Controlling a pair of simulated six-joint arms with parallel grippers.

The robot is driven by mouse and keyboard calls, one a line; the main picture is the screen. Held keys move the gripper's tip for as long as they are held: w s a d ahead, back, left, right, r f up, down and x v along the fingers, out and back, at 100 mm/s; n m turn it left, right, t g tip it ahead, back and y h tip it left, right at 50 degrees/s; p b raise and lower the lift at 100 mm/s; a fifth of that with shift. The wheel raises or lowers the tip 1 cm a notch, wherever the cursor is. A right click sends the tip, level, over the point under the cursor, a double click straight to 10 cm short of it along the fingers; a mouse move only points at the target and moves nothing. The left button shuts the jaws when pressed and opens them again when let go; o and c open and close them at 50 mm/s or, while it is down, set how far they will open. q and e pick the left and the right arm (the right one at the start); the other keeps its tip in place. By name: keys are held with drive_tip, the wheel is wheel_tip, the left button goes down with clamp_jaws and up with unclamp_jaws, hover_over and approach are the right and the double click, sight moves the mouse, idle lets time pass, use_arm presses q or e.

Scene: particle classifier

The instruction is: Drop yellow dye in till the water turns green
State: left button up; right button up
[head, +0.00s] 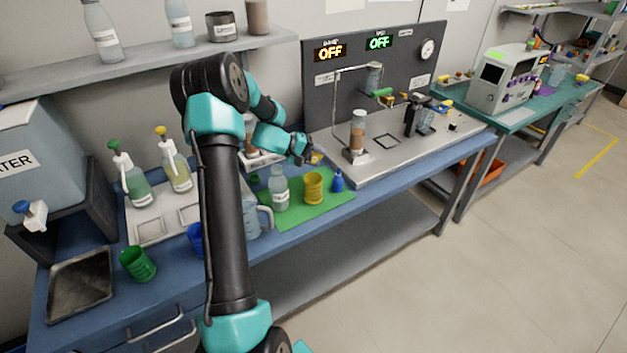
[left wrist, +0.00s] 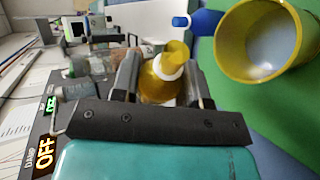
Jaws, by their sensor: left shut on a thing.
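My left gripper (head: 308,152) is shut on a small yellow dye bottle (left wrist: 160,80) with a yellow cap and white collar, between the two fingers in the left wrist view. In the head view the bottle (head: 318,157) is small and partly hidden by the gripper. A yellow cup (head: 314,187) stands on a green mat (head: 300,214), in front of the gripper. In the left wrist view the cup (left wrist: 262,72) shows its open mouth and a pale blue-grey inside; whether that is water is unclear. A blue dropper bottle (head: 338,182) stands right of the cup. My right gripper is not in view.
A clear bottle (head: 280,190) stands left of the cup, beside a pitcher (head: 262,220) partly behind my arm. The apparatus board (head: 385,145) with a glass column (head: 357,132) lies right of the gripper. A green cup (head: 138,263) stands at the left.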

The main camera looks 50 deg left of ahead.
use_arm(q)
drive_tip(key=shift+r+m+t, duration=0.15)
drive_tip(key=shift+m+t, duration=0.15)
idle(1.4)
drive_tip(key=shift+r, duration=0.1)
drive_tip(key=shift+f+n+g, duration=0.5)
drive_tip(key=shift+n+g, duration=0.1)
drive_tip(key=shift+s+r+n+g+h, duration=0.1)
drive_tip(key=shift+r+n+g+h, duration=0.2)
drive_tip(key=shift+r+n+g, duration=0.2)
drive_tip(key=shift+f, duration=0.15)
